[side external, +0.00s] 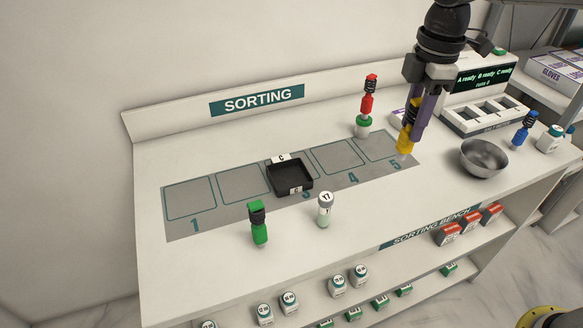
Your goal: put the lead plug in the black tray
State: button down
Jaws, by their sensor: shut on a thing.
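My gripper (412,124) points down at the right end of the grey mat, by square 5. It is shut on a yellow lead plug (404,142), held upright with its pale tip just over or touching the surface; I cannot tell which. The black tray (290,181) sits on square 3 to the left of my gripper and looks empty. A green plug (259,226) stands in front of the mat. A red plug (367,103) is behind the mat, and a blue plug (522,132) is at the far right.
A white vial (324,210) stands in front of the tray. A green-lidded pot (362,126) is at the red plug's foot. A steel bowl (484,159) is right of my gripper, with a slotted display unit (480,112) behind. Squares 1, 2 and 4 are clear.

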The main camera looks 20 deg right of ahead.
jog(key=w+a+f+n, duration=0.1)
jog(key=w+a+f, duration=0.2)
jog(key=a, duration=0.5)
jog(key=shift+w+a+f, duration=0.9)
jog(key=shift+w+f, duration=1.1)
jog(key=shift+f, duration=0.05)
jog(key=shift+w+a+f, duration=0.95)
jog(key=shift+w+f, duration=1.05)
jog(key=shift+w, duration=0.05)
jog(key=shift+w+a+f, duration=0.9)
jog(key=shift+w+f, duration=1.1)
jog(key=shift+f, duration=0.05)
jog(key=shift+f, duration=0.1)
jog(key=c, duration=0.5)
grip_release()
jog(key=shift+r, duration=3.85)
